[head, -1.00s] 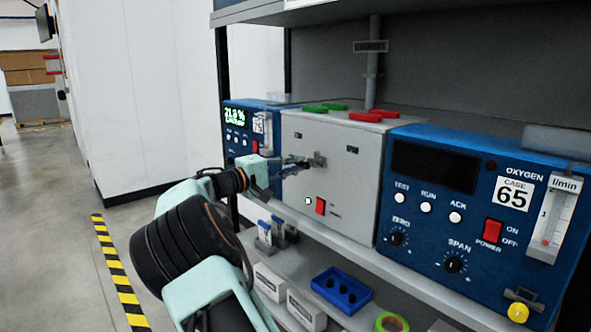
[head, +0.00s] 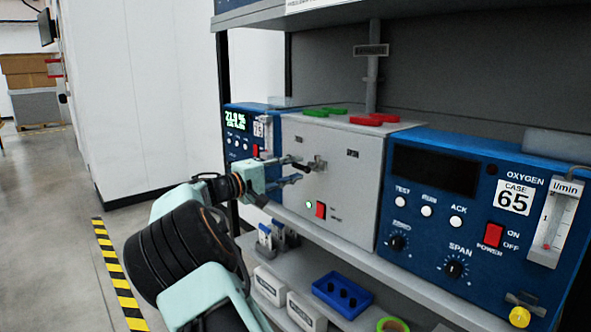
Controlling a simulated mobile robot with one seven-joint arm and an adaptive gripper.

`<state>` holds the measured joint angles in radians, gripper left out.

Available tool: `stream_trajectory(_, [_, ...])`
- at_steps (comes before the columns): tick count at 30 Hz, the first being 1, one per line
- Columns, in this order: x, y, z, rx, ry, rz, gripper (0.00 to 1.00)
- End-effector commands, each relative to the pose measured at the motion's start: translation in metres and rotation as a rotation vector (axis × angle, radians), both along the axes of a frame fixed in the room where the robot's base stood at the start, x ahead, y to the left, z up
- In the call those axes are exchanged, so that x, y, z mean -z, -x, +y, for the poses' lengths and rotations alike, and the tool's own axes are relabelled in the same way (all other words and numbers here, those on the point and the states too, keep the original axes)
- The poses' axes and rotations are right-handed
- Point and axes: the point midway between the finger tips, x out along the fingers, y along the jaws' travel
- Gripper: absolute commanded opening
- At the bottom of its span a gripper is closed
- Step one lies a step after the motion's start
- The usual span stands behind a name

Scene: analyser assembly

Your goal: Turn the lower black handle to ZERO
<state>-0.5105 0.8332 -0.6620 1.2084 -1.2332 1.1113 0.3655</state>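A small dark handle (head: 318,164) sits on the front of the grey box (head: 352,205) between the two blue analysers. Its exact pointing direction and the small labels near it are too small to read. My gripper (head: 298,171) is just left of the handle, with its two fingers spread apart, one above the other. The upper fingertip is close to the handle; I cannot tell if it touches. Nothing shows held between the fingers.
A red switch (head: 320,210) with a lit green lamp is below the handle. The right blue analyser (head: 420,240) has knobs and buttons. On the lower shelf are a blue tray (head: 343,296), white boxes (head: 269,285) and a green tape roll (head: 392,324). Red and green pieces lie on the grey box.

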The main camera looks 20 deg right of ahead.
Motion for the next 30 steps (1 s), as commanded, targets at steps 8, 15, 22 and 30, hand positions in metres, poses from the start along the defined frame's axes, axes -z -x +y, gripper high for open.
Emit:
stream_trajectory(8, [0.000,0.019,0.057,-0.007,-0.001,-0.001,0.29])
stream_trajectory(15, [0.000,0.033,0.093,-0.004,-0.001,-0.001,0.29])
stream_trajectory(22, [0.000,0.037,0.103,-0.002,-0.001,-0.001,0.29])
stream_trajectory(30, [-0.002,0.038,0.101,0.002,-0.003,-0.004,0.29])
